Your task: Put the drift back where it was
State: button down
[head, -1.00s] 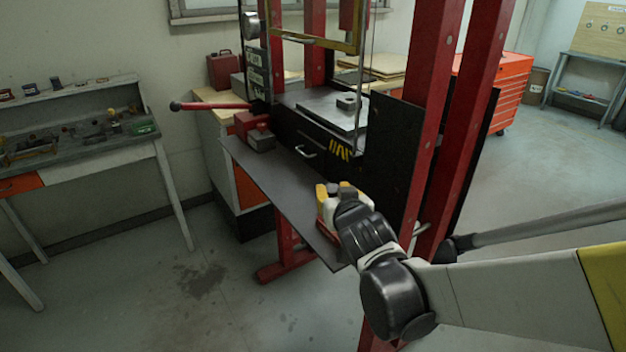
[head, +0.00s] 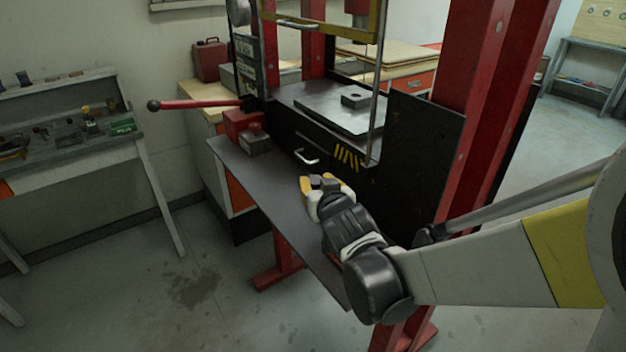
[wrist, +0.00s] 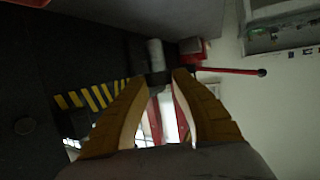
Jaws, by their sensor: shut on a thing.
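My gripper (head: 319,181) has yellow fingers and is over the dark shelf in front of the press. It is shut on a small grey piece, which I take for the drift. In the wrist view the drift (wrist: 155,54) shows as a light grey cylinder with a dark lower part, just beyond the fingertips (wrist: 166,76). In the head view the fingers and my wrist hide most of it. The shelf (head: 258,185) runs from the red jack to below my arm. A small red edge shows under my wrist there, mostly hidden.
The red press columns (head: 440,120) and a dark side plate (head: 420,150) stand right of my gripper. A grey block (head: 355,100) sits on the press's steel plate (head: 325,108). A red handle (head: 200,104) sticks out left. The shelf's middle is clear.

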jog(key=shift+f+b, duration=1.2)
jog(key=shift+f, duration=1.8)
jog(key=shift+f, duration=0.1)
jog(key=shift+f, duration=0.15)
jog(key=c, duration=1.2)
grip_release()
jog(key=shift+o, duration=0.2)
